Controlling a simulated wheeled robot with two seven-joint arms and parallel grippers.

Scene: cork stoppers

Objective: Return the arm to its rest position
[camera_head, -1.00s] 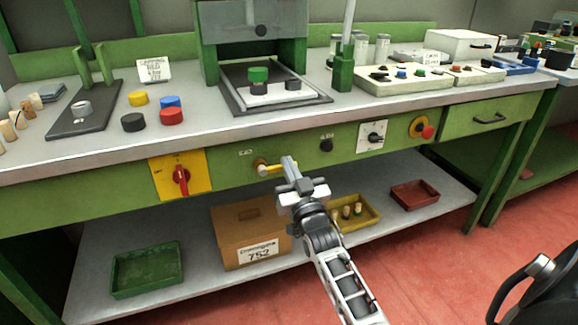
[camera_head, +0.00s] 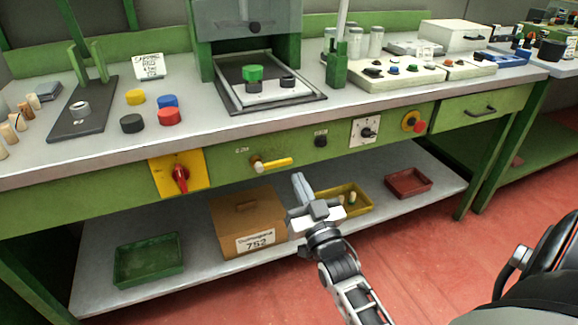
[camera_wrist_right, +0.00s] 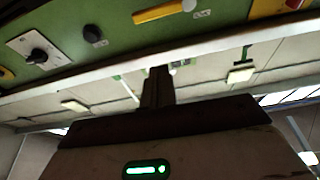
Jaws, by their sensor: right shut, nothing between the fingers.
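My right gripper (camera_head: 299,186) is shut and empty in the head view. It hangs in front of the bench, below the yellow valve lever (camera_head: 277,162) on the green front panel, and is apart from it. In the right wrist view the shut fingers (camera_wrist_right: 158,88) point toward the panel's lower edge, with the yellow lever (camera_wrist_right: 165,11) above them. The right arm (camera_head: 340,268) reaches in from the lower right. My left gripper is not in the head view.
The bench (camera_head: 225,135) carries caps, corks and a press. On the lower shelf (camera_head: 205,270) are a green tray (camera_head: 150,277), a cardboard box (camera_head: 235,212), a yellow tray (camera_head: 366,204) partly behind my gripper, and a red tray (camera_head: 408,182). The red floor (camera_head: 430,260) in front is clear.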

